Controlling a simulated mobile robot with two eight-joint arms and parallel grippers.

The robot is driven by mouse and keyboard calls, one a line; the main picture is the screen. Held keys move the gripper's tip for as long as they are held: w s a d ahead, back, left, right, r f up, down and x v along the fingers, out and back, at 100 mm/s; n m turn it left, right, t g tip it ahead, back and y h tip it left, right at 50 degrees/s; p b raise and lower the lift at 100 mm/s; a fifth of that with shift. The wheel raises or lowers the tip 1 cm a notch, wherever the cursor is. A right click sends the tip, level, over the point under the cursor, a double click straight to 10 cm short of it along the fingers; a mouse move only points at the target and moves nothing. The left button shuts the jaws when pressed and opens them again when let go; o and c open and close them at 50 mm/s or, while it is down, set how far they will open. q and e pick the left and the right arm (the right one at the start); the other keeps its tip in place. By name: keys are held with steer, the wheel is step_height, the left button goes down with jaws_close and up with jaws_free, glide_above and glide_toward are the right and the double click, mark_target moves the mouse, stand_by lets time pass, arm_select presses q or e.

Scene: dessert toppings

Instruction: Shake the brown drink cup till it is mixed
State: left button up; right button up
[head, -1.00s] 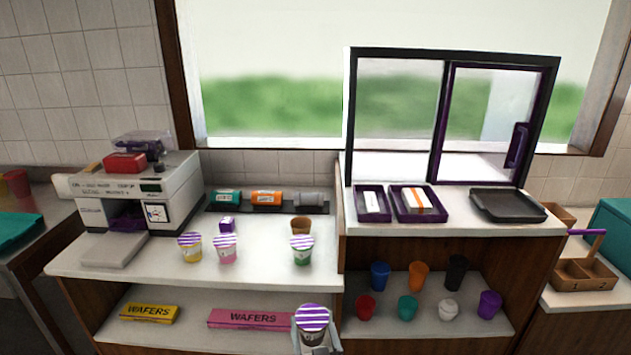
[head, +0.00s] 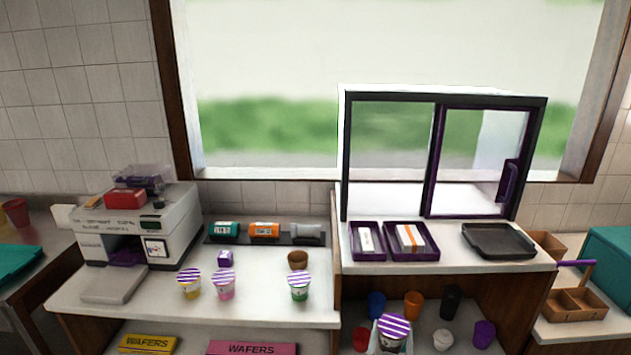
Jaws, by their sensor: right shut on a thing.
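The brown drink cup (head: 391,343) has a purple-and-white striped lid and shows at the bottom edge, right of centre, in the head view. It is held in front of the lower shelf. My right gripper (head: 390,350) is shut on it; only a little of the gripper shows beside the cup. The lid is tilted toward me, and the lower part of the cup is out of the frame. The contents cannot be seen. My left gripper is not in view.
Three other lidded cups, yellow (head: 190,288), pink (head: 223,288) and green (head: 299,291), stand on the counter (head: 255,315). A white machine (head: 125,227) is at the left. Several coloured cups stand on the lower shelf behind the held cup. Two trays and a dark pan (head: 497,240) lie higher up.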

mark_target(394, 328)
steer(key=r, duration=0.3)
steer(key=shift+s+r, duration=0.25)
steer(key=shift+r, duration=0.05)
steer(key=shift+s+f, duration=0.2)
steer(key=shift+f, duration=2.6)
steer(key=shift+w+f, duration=0.3)
steer(key=shift+w, duration=0.05)
steer(key=shift+s+r, duration=0.15)
steer(key=shift+s, duration=0.2)
steer(key=shift+w, duration=0.1)
steer(key=shift+w, duration=0.1)
